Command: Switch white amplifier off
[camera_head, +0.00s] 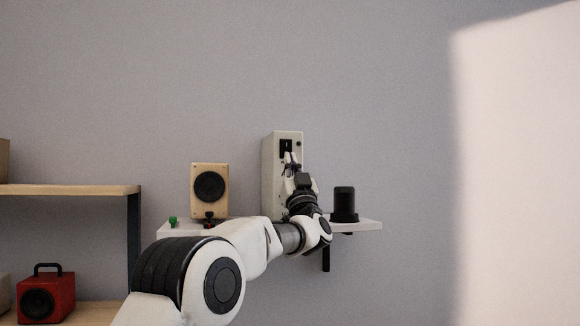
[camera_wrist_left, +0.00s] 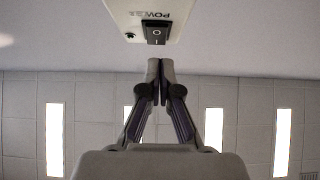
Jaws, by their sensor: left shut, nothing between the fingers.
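The white amplifier (camera_head: 270,165) stands upright on a wall shelf in the head view, with a black power switch (camera_head: 286,148) high on its front. In the left wrist view the amplifier (camera_wrist_left: 190,14) is at the top edge, with the word POWER and the black rocker switch (camera_wrist_left: 155,32) marked O and I. My left gripper (camera_head: 291,158) is shut and empty, its tips just below the switch in the head view. In the left wrist view the gripper (camera_wrist_left: 160,68) has its fingertips together, with a small gap showing between them and the switch. My right gripper is out of view.
A small green object (camera_head: 173,221) sits near the shelf's left end. A wooden shelf unit (camera_head: 80,190) with a red speaker (camera_head: 48,297) stands at left.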

